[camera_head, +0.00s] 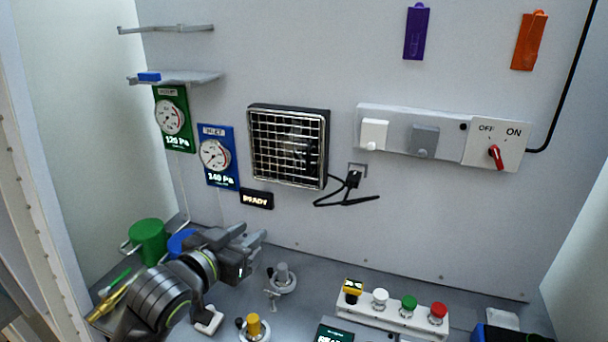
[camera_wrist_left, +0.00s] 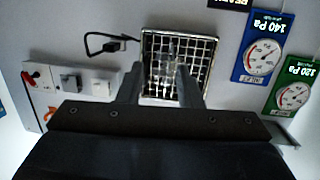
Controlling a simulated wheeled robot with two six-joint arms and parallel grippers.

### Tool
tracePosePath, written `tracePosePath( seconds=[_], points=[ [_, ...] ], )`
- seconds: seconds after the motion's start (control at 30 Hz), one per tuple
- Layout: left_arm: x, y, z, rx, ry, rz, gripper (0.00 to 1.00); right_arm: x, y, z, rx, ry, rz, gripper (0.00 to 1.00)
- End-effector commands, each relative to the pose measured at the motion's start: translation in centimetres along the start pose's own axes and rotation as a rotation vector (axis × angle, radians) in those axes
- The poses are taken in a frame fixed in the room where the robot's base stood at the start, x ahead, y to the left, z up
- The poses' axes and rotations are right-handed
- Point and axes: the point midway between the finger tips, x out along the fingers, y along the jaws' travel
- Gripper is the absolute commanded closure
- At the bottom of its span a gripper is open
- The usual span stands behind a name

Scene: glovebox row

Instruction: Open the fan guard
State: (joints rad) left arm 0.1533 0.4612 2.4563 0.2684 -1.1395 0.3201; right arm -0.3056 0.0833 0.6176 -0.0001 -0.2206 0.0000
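The fan guard (camera_head: 289,147) is a square metal grid over a dark fan housing on the back wall. It looks closed, flat against the housing. It also shows in the left wrist view (camera_wrist_left: 178,64), upside down, beyond my left fingers. My left gripper (camera_head: 259,245) is open and empty, below and left of the guard in the head view and apart from it. In the left wrist view the two fingers (camera_wrist_left: 160,84) stand apart in front of the guard. My right gripper is not in view.
A black plug and cable (camera_head: 352,180) hang right of the guard. Gauges (camera_head: 216,157) and a READY display (camera_head: 257,199) are at its left and below. Valves (camera_head: 283,277), a button box (camera_head: 394,308) and a green cylinder (camera_head: 148,241) stand on the bench.

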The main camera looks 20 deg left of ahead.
Motion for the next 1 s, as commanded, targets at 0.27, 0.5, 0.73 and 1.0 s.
tracePosePath(
  seconds=[0.27, 0.5, 0.73, 1.0],
  points=[
    [0.5, 1.3, -6.9, 0.003, 0.172, 0.078, 0.68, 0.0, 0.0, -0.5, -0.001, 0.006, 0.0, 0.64],
    [2.9, 1.6, -7.6, -0.003, 0.174, 0.08, 0.68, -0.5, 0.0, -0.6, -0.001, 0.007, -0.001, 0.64],
    [7.1, 1.9, -8.3, -0.002, 0.172, 0.08, 0.68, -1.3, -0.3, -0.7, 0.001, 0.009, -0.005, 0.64],
    [11.7, 2.3, -9.1, 0.0, 0.171, 0.08, 0.68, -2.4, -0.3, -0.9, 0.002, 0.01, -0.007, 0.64]
  ],
)
